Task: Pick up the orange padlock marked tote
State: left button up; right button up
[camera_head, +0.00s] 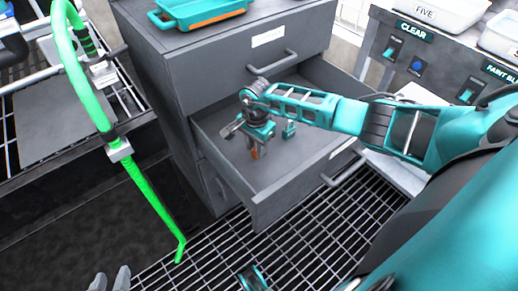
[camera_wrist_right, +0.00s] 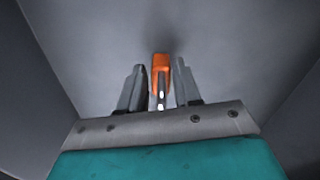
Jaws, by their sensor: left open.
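The orange padlock (camera_wrist_right: 161,62) is in the open drawer (camera_head: 318,158); its metal shackle points toward my right gripper (camera_wrist_right: 160,85) in the right wrist view. The gripper's two grey fingers stand on either side of the shackle, with narrow gaps visible on both sides. No marking can be read on the padlock. In the head view my right gripper (camera_head: 256,140) reaches down into the drawer, and a bit of orange (camera_head: 254,153) shows just below it. My left gripper (camera_head: 109,281) is open at the bottom left edge, far from the drawer; only its fingertips show.
The grey cabinet (camera_head: 225,70) carries a teal and orange tray (camera_head: 205,9) on top. A bright green bent pipe (camera_head: 150,195) stands left of the cabinet. A control panel (camera_head: 425,62) with switches is at the upper right. Drawer walls surround my right gripper closely.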

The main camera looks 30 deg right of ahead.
grip_shut()
